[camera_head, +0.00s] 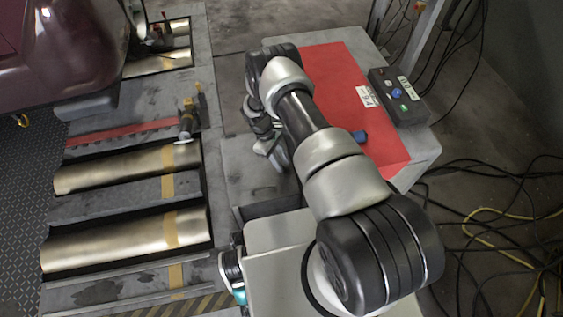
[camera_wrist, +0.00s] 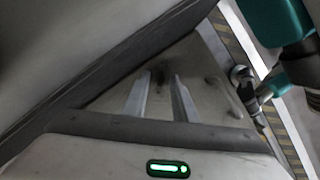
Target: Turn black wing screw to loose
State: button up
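I cannot clearly make out the black wing screw in either view. In the head view, a small upright fixture (camera_head: 187,117) with dark and yellow parts stands at the far end of the rollers, too small to show a screw. My gripper (camera_head: 268,148) hangs over the grey plate beside the red panel, partly hidden by my arm. In the wrist view, the two pale fingers of my gripper (camera_wrist: 160,95) are apart, with nothing held between them. A small dark spot shows on the grey surface beyond their tips.
Metal rollers (camera_head: 120,168) lie to the left. Cables (camera_head: 500,215) cover the right floor. A maroon car body (camera_head: 70,45) fills the upper left.

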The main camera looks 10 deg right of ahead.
grip_shut()
jog(key=n+t+h, duration=0.1)
jog(key=n, duration=0.3)
jog(key=shift+s+a, duration=0.1)
jog(key=shift+s, duration=0.1)
jog(key=shift+s+n+t, duration=0.15)
jog(key=shift+n+t, duration=0.65)
jog(key=shift+n, duration=1)
grip_release()
